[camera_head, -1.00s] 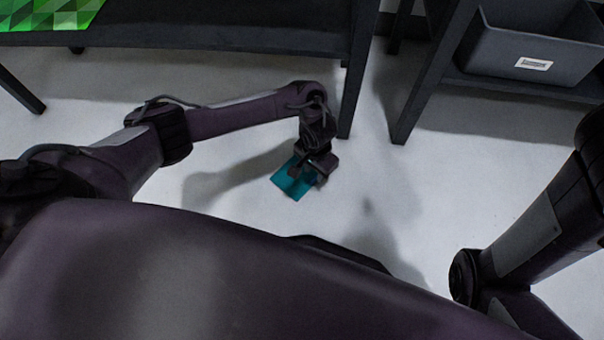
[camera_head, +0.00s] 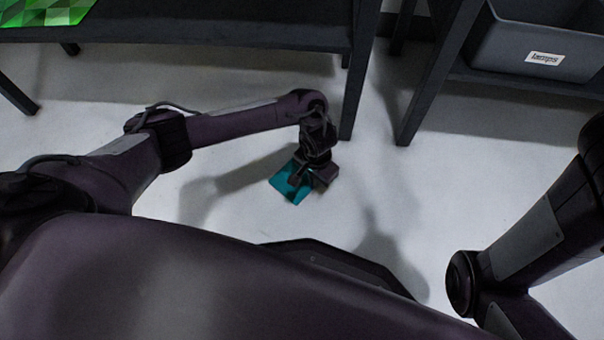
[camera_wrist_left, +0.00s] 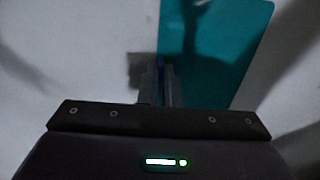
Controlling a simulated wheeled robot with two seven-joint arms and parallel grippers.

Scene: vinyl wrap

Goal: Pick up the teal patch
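The teal patch (camera_head: 290,185) shows under my left gripper (camera_head: 310,182) in the head view, over the pale floor. It is a flat sheet, partly hidden by the gripper. In the left wrist view the patch (camera_wrist_left: 215,50) lies at and to the right of the fingers. The left fingers (camera_wrist_left: 160,82) are close together at its left edge, with a small blue bit between their tips. The gripper looks shut on the patch there. I cannot tell whether the patch is clear of the floor. My right gripper is not in view; only the right arm shows.
A dark table (camera_head: 200,35) with a green faceted sheet (camera_head: 45,12) stands at the back left, its leg (camera_head: 357,95) just behind my left wrist. A grey labelled bin (camera_head: 540,50) sits on a dark shelf at the back right. The floor (camera_head: 450,180) between is clear.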

